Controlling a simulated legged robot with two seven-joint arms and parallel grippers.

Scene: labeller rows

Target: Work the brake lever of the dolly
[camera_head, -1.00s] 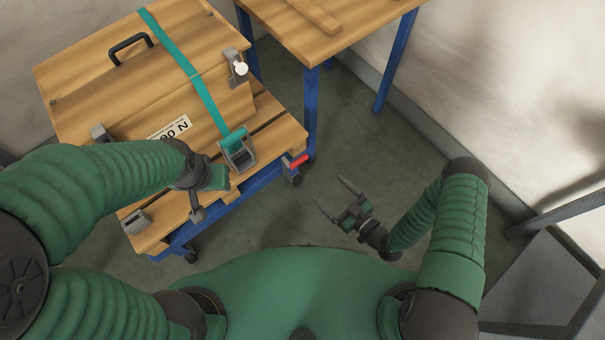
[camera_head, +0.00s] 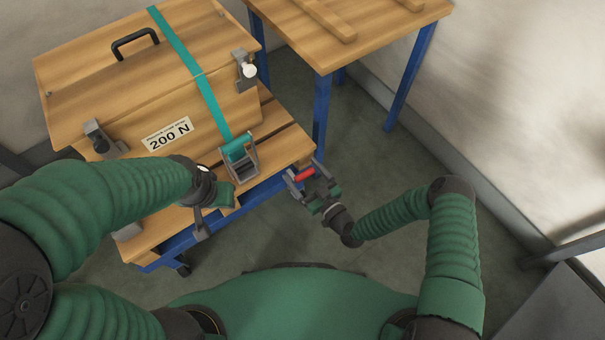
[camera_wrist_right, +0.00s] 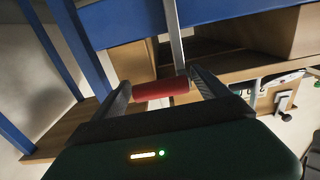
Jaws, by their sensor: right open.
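The dolly (camera_head: 287,145) has a wooden slatted deck on a blue frame, at the left of the head view. Its brake lever has a red grip (camera_head: 304,174) at the right front corner. In the right wrist view the red grip (camera_wrist_right: 160,88) lies crosswise between my fingers, on a grey bar running up to the blue frame. My right gripper (camera_head: 302,169) is open, with one finger on each side of the grip. Contact with it is not clear. My left gripper (camera_head: 219,198) is over the deck's front edge; its fingers are not clear.
A wooden crate (camera_head: 90,95) marked 200 N sits on the deck under a teal strap (camera_head: 185,48) with a ratchet (camera_head: 240,160). A blue-legged workbench (camera_head: 385,30) stands behind. Floor (camera_head: 365,165) is clear right of the dolly.

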